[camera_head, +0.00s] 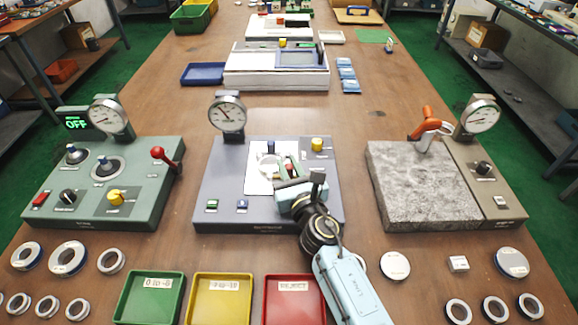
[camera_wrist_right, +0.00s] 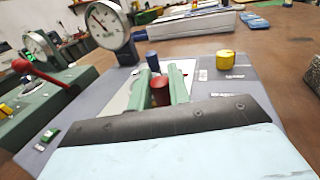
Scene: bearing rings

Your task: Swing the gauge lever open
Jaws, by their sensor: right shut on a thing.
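The middle grey gauge station (camera_head: 215,180) carries a round dial gauge (camera_head: 227,113) and a white plate (camera_head: 256,181). My right gripper (camera_head: 288,172) is over this plate, coming in from the front right. In the wrist view its two green fingers (camera_wrist_right: 162,82) are shut on a red knob (camera_wrist_right: 160,94), one finger on each side. This red knob looks like the gauge lever's grip; the rest of the lever is hidden by the gripper. A blue post (camera_wrist_right: 152,61) stands just beyond the fingers. My left gripper is not in view.
A yellow knob (camera_head: 317,144) stands at the station's back right. A green station with a red ball lever (camera_head: 157,153) is to the left. A granite block (camera_head: 425,185) is to the right. Green, yellow and red trays (camera_head: 292,300) and loose rings lie in front.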

